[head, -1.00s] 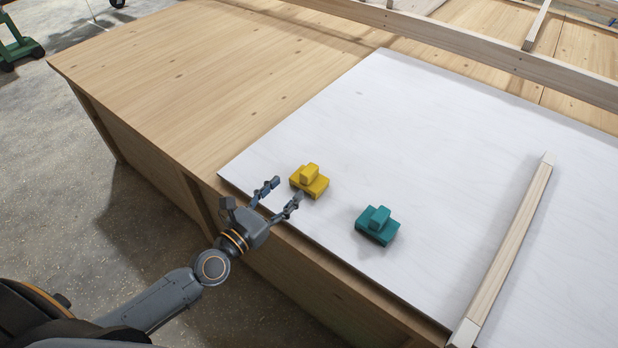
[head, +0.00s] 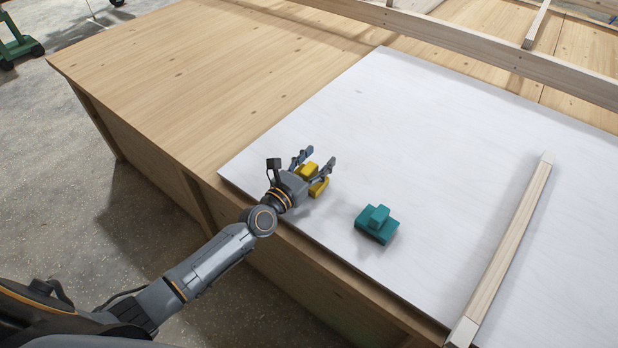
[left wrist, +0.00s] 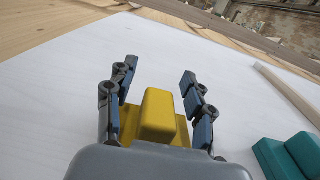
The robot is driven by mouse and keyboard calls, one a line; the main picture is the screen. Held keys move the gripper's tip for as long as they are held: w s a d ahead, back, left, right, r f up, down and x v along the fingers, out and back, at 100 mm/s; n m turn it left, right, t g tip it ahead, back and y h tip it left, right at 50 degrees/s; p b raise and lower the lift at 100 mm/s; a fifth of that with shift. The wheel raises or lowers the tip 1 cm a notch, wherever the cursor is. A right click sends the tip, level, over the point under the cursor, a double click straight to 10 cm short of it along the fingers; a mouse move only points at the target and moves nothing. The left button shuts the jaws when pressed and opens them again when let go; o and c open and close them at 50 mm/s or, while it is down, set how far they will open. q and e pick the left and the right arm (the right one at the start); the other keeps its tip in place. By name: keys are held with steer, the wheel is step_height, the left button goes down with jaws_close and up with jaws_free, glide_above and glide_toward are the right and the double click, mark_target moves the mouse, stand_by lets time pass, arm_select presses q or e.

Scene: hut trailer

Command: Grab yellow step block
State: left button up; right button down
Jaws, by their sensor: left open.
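The yellow step block (head: 310,172) sits on the white board near its front left edge. It has a narrow upper step on a wider base, and the gripper hides part of it. My left gripper (head: 320,158) is open, with its fingers on either side of the block. In the left wrist view the yellow block (left wrist: 158,115) stands between the two open fingers (left wrist: 157,85), with a gap beside its upper step. The palm hides the near part of its base. I do not see my right gripper.
A teal step block (head: 377,224) sits to the right on the white board (head: 420,130); it also shows in the left wrist view (left wrist: 290,155). A wooden bar (head: 510,245) lies farther right. A long beam (head: 470,45) runs along the back.

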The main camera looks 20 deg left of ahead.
arm_select(q)
steer(key=shift+w+d, duration=0.1)
steer(key=shift+w, duration=0.2)
jaws_close()
stand_by(0.5)
